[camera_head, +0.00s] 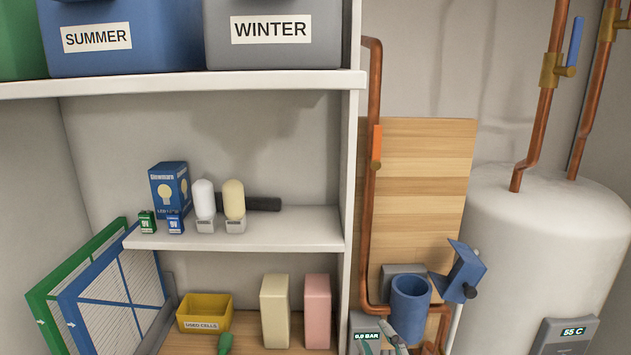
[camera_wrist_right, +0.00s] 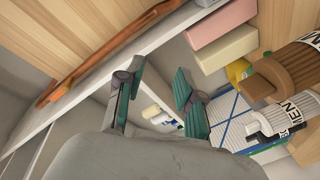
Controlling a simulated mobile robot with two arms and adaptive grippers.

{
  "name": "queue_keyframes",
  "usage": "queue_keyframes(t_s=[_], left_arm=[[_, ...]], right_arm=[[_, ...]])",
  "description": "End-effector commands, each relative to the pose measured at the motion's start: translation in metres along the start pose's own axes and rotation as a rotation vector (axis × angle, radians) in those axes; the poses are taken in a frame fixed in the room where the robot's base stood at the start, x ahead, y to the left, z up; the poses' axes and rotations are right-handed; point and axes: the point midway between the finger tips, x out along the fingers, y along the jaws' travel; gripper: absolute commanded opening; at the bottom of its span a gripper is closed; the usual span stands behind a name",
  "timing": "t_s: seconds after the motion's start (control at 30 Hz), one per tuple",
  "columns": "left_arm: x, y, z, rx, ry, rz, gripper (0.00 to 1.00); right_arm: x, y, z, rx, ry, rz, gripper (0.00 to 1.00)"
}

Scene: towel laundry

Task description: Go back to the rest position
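My right gripper (camera_head: 381,343) shows at the bottom edge of the head view, right of the shelf unit, in front of a small gauge display (camera_head: 367,336). Only its teal-padded finger ends show there. In the right wrist view my right gripper (camera_wrist_right: 158,88) has its two fingers well apart, with nothing held between them. My left gripper is in neither view.
A blue cylinder (camera_head: 410,305) and copper pipes (camera_head: 371,190) are close to my right gripper. A white tank (camera_head: 540,240) stands right. Left, the white shelf (camera_head: 290,230) holds bulbs and batteries. Below are a yellow bin (camera_head: 204,311) and pink box (camera_head: 317,310).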

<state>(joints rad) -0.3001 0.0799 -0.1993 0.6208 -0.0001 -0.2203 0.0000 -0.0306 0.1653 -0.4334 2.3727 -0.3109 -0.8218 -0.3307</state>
Motion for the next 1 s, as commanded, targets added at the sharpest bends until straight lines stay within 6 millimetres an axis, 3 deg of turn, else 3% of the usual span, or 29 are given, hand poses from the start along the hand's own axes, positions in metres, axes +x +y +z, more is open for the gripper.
queue_keyframes(t_s=[0.03, 0.1, 0.2, 0.3, 0.5, 0.7, 0.73, 1.0], left_arm=[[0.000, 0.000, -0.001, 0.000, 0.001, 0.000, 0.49], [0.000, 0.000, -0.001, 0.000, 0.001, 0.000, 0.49], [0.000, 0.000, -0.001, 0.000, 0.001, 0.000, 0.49], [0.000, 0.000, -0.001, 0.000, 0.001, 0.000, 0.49], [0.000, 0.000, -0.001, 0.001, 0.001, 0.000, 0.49], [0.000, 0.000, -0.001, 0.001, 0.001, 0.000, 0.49], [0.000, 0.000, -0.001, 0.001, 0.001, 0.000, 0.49], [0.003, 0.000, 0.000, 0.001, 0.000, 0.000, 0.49]], right_arm=[[-0.011, -0.014, 0.036, 0.075, -0.120, -0.051, 0.37], [-0.032, -0.033, 0.082, 0.176, -0.289, -0.118, 0.37], [-0.069, -0.059, 0.135, 0.302, -0.507, -0.194, 0.37], [-0.105, -0.079, 0.171, 0.394, -0.680, -0.247, 0.37], [-0.170, -0.106, 0.214, 0.518, -0.945, -0.318, 0.37], [-0.230, -0.124, 0.237, 0.608, -1.165, -0.366, 0.37], [-0.236, -0.128, 0.241, 0.619, -1.193, -0.372, 0.37], [-0.210, -0.184, 0.308, 0.607, -1.210, -0.390, 0.37]])
